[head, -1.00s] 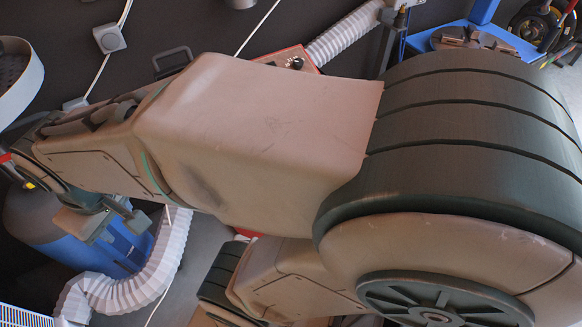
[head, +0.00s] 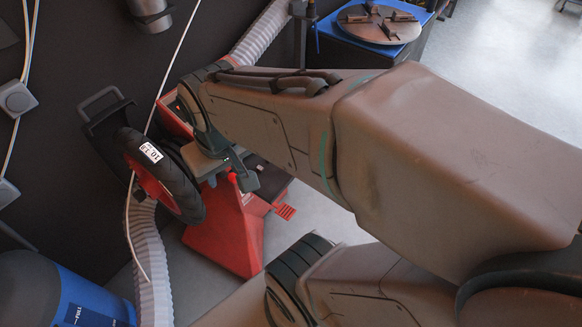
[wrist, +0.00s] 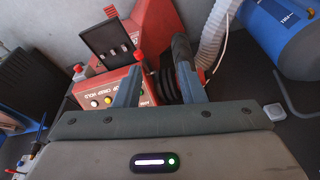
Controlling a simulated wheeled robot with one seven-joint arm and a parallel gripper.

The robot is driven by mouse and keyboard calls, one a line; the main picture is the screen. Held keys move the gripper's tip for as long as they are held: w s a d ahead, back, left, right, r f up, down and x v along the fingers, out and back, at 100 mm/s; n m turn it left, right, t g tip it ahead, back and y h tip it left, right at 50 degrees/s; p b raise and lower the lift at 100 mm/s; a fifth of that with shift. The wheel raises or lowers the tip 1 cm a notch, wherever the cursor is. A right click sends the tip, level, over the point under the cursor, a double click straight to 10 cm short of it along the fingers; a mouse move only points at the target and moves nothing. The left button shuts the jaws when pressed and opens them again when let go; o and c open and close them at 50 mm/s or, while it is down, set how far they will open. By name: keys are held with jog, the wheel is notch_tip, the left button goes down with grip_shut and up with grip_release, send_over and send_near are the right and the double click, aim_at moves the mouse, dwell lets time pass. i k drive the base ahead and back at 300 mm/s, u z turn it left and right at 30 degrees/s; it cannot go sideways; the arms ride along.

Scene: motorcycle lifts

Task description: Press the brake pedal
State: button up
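A red ribbed pedal (head: 285,211) sticks out low on the right side of a red machine (head: 232,228) in the head view. I take it for the brake pedal. My gripper (head: 222,172) is above and to the left of the pedal in that view, in front of the machine's upper part, and not touching the pedal. In the wrist view its two fingers (wrist: 160,86) are well apart with nothing held between them. The red machine (wrist: 148,30) and its button panel lie beyond the fingers there.
A black tyre with a red rim (head: 160,175) is beside the machine on the left. A blue tank (head: 60,290) and a ribbed white hose (head: 152,265) stand lower left. A round metal plate (head: 380,24) is on a blue stand. Bare floor shows at right.

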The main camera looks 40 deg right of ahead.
aim_at(286, 212)
jog(key=z, duration=1)
jog(key=k, duration=0.65)
jog(key=z, duration=0.55)
jog(key=i, duration=1.05)
jog(key=u, duration=0.25)
